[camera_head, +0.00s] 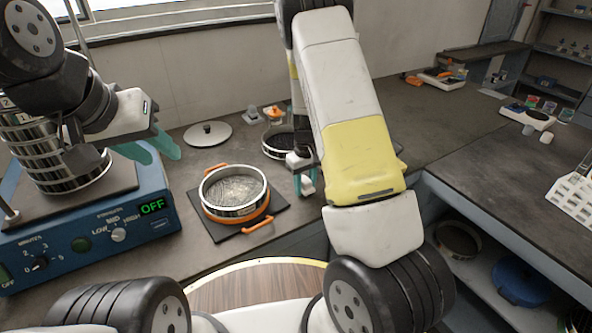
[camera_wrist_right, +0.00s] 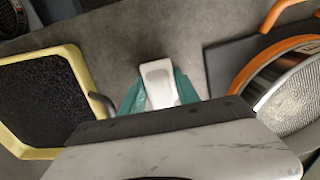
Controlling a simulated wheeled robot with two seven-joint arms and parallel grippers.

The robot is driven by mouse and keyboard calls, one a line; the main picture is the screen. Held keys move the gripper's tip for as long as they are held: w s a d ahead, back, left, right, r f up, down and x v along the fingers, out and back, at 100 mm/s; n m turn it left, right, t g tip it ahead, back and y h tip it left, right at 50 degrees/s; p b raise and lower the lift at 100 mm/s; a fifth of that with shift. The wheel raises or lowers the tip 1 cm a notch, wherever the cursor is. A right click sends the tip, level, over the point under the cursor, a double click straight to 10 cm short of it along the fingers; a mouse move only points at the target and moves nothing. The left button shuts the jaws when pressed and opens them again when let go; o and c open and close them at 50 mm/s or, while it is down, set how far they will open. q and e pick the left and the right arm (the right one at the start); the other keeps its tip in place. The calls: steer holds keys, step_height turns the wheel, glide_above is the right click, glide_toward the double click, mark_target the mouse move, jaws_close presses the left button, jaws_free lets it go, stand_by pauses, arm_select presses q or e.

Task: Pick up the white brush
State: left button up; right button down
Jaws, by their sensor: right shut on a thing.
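The white brush (camera_wrist_right: 158,84) is between the green fingers of my right gripper (camera_wrist_right: 160,97), which is shut on it. In the head view, my right gripper (camera_head: 304,181) is over the bench just right of the sieve, with a small white part of the brush (camera_head: 308,187) showing. The rest of the brush is hidden by the gripper and arm. My left gripper (camera_head: 163,147) is at the left, beside the sieve stack, with its green fingers apart and nothing between them.
A round sieve (camera_head: 233,193) with an orange-handled base sits on a dark board (camera_head: 277,207). The sieve stack (camera_head: 62,165) stands on the blue shaker (camera_head: 95,235), whose display reads OFF. A grey lid (camera_head: 207,134) lies behind. A yellow-rimmed dark tray (camera_wrist_right: 88,75) is left of the brush.

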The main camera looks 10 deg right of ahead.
mark_target(305, 179)
steer(key=shift+r, duration=0.1)
step_height(305, 179, up, 4)
steer(key=shift+f, duration=0.2)
steer(key=s+a+r, duration=0.1)
steer(key=s, duration=1.5)
steer(key=shift+a, duration=0.35)
steer(key=shift+r, duration=0.1)
